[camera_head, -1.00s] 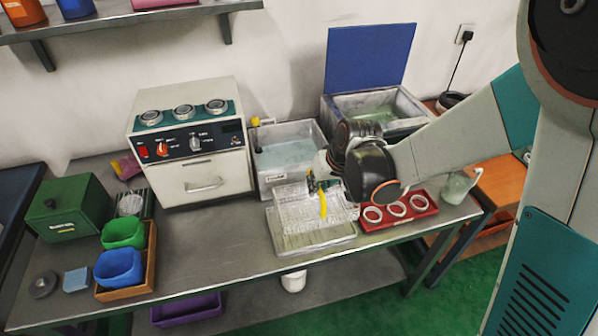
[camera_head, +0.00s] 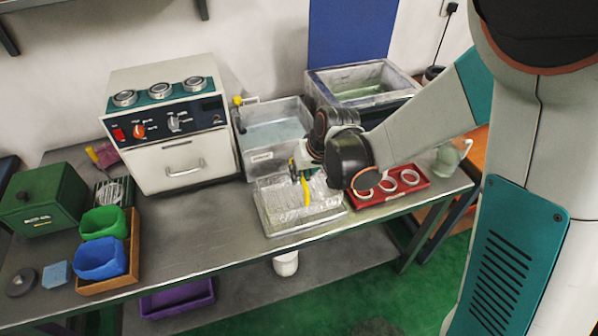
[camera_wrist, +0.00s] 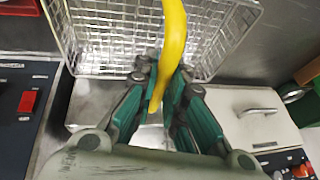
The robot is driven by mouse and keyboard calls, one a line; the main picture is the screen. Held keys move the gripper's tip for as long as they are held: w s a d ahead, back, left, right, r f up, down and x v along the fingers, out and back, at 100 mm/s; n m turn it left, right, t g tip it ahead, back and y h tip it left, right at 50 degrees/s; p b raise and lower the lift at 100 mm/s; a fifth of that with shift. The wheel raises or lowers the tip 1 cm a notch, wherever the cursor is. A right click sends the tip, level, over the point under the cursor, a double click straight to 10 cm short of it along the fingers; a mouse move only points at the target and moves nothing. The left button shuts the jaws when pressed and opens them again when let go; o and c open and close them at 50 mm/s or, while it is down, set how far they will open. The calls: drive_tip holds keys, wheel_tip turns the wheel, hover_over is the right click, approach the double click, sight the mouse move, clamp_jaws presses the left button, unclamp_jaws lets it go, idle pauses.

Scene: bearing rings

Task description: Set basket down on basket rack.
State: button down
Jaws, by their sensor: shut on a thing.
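The wire basket (camera_wrist: 105,45) fills the top of the wrist view, with its yellow handle (camera_wrist: 172,40) running down between my fingers. My gripper (camera_wrist: 163,95) is shut on that handle. In the head view, my gripper (camera_head: 305,160) is above the front middle of the bench, with the yellow handle (camera_head: 306,194) below it. The pale basket rack (camera_head: 300,224) lies on the bench under the basket (camera_head: 278,190), which is over it and close to it. I cannot tell whether the basket's underside touches the rack, as the two blend together.
A water bath (camera_head: 262,160) stands behind the rack, with a second open tank (camera_head: 360,98) at the back right. A red tray (camera_head: 428,182) with white rings is close on the right. The oven (camera_head: 185,165) stands to the left. The bench front left of the rack is clear.

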drive_tip(key=shift+f, duration=0.25)
idle(0.5)
drive_tip(key=c, duration=1.6)
unclamp_jaws()
drive_tip(key=shift+r, duration=0.1)
drive_tip(key=shift+r+p, duration=3.7)
drive_tip(key=shift+r, duration=1.75)
